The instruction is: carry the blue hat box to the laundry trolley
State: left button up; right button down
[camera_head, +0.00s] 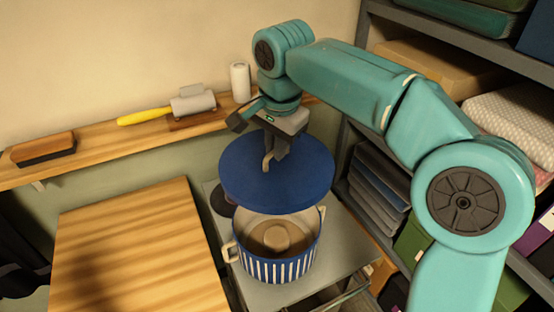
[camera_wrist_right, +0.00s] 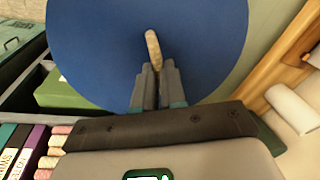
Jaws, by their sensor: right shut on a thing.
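The blue hat box (camera_head: 277,265) has blue and white stripes and a pale handle on each side. It stands uncovered on a grey surface (camera_head: 345,255), and a round beige thing (camera_head: 277,238) shows inside. Its round blue lid (camera_head: 310,175) is above and a little behind it, apart from the rim. My right gripper (camera_head: 272,150) is shut on the lid's pale handle, which also shows in the right wrist view (camera_wrist_right: 152,45). I cannot pick out the laundry trolley with certainty. My left gripper is not in view.
A wooden top (camera_head: 140,250) at the left is bare. A wall shelf (camera_head: 100,150) holds a brush (camera_head: 43,148), a lint roller (camera_head: 190,103) and a white roll (camera_head: 240,82). A loaded grey rack (camera_head: 440,30) is close on the right. A dark round thing (camera_head: 222,200) is beside the box.

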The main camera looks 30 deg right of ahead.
aim_at(267, 162)
jog(key=shift+n, duration=0.4)
jog(key=f, duration=0.1)
jog(key=w+a+f, duration=0.1)
jog(key=f, duration=0.3)
jog(key=shift+w+a, duration=0.2)
jog(key=shift+w, duration=0.15)
notch_tip(267, 162, down, 13)
jog(key=s+d+b, duration=0.1)
jog(key=s+b, duration=0.1)
jog(key=b, duration=0.4)
jog(key=shift+d, duration=0.2)
jog(key=shift+r, duration=0.1)
jog(key=shift+f+b, duration=0.55)
jog(key=shift+b, duration=0.15)
dwell(0.7)
jog(key=c, duration=0.6)
grip_release()
jog(key=shift+c, duration=0.2)
